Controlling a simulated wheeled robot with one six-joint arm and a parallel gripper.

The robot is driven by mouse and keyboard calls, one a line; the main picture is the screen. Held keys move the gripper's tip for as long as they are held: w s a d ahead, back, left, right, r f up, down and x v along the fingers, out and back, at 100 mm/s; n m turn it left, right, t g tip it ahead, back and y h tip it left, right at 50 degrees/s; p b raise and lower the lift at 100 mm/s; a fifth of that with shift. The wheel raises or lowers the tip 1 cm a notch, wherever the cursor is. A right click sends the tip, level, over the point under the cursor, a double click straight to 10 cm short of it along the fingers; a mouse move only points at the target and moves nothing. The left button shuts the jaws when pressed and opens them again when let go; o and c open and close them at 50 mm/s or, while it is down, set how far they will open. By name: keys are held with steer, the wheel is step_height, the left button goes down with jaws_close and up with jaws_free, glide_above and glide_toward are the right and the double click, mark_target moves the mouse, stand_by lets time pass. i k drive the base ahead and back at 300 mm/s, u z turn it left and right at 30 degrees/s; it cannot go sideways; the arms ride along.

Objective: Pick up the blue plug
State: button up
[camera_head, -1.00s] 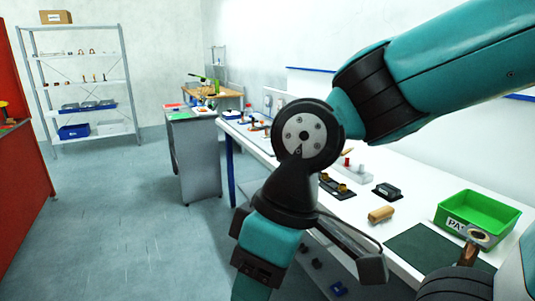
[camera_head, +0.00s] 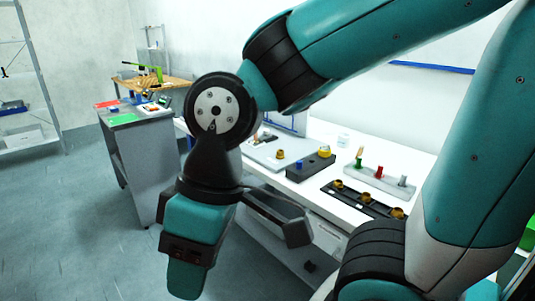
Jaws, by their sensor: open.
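I cannot make out a blue plug in this view. A pale holder (camera_head: 352,176) on the white bench carries a green plug (camera_head: 360,157), a red plug (camera_head: 379,172) and a grey plug (camera_head: 403,181). A small blue spot shows on the near side of a black block (camera_head: 310,169) left of the holder, too small to identify. My arm's teal and black wrist hangs down in front of the bench, to the left. My gripper's fingertips are not visible.
The white bench (camera_head: 325,190) runs from the back toward the right. A black rack (camera_head: 350,199) with brass-coloured fittings lies near its front edge. A grey cabinet (camera_head: 145,170) stands at the left, with open floor (camera_head: 75,220) before it. My arm hides the bench's right part.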

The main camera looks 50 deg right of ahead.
mark_target(299, 163)
steer(key=i, duration=1.85)
steer(key=z, duration=2.6)
